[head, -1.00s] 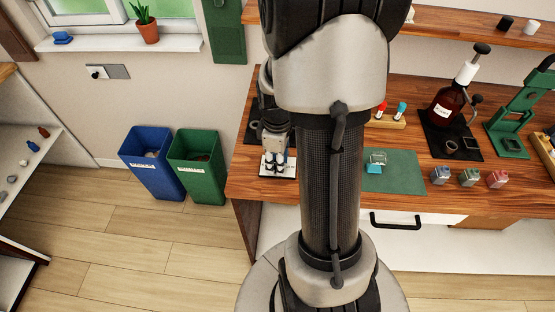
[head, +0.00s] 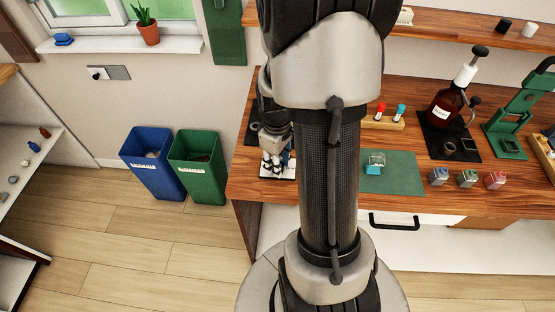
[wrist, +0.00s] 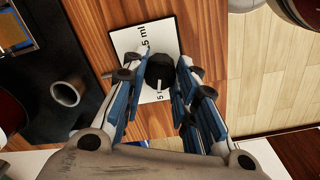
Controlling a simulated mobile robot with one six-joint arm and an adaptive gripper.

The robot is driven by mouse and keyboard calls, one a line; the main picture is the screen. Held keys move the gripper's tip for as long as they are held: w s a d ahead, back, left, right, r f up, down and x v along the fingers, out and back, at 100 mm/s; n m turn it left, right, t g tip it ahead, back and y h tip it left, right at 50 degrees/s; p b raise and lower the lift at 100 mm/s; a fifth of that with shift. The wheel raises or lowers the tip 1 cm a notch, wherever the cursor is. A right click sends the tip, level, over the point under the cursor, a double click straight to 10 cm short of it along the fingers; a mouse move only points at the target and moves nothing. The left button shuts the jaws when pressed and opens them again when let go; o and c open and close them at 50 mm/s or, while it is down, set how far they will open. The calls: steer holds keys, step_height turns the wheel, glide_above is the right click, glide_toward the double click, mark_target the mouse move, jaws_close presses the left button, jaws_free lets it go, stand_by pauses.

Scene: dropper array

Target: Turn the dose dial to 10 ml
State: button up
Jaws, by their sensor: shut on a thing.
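The dose dial is a black round knob (wrist: 160,72) on a white plate (wrist: 128,40) in the wrist view. Printed labels ending in "5 ml" show above and below the knob; parts of both are hidden, and the 10 ml mark cannot be made out. My gripper (wrist: 163,62) is shut on the knob, with one blue-and-grey finger on each side. In the head view, my gripper (head: 275,158) is over the plate (head: 283,174) at the counter's left end. The knob is hidden there, and its setting cannot be read.
A metal cup (wrist: 68,91) stands on a dark mat left of the plate in the wrist view. The wooden counter (head: 245,185) ends just left of the plate. A green mat (head: 405,181) and a brown bottle (head: 443,108) are farther right.

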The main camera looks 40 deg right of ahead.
steer(key=m+p, duration=0.1)
steer(key=m, duration=0.6)
steer(key=m+p, duration=0.1)
steer(key=m, duration=0.3)
steer(key=shift+m, duration=1.9)
steer(key=o, duration=1.1)
step_height(320, 180, up, 12)
steer(key=shift+w, duration=0.15)
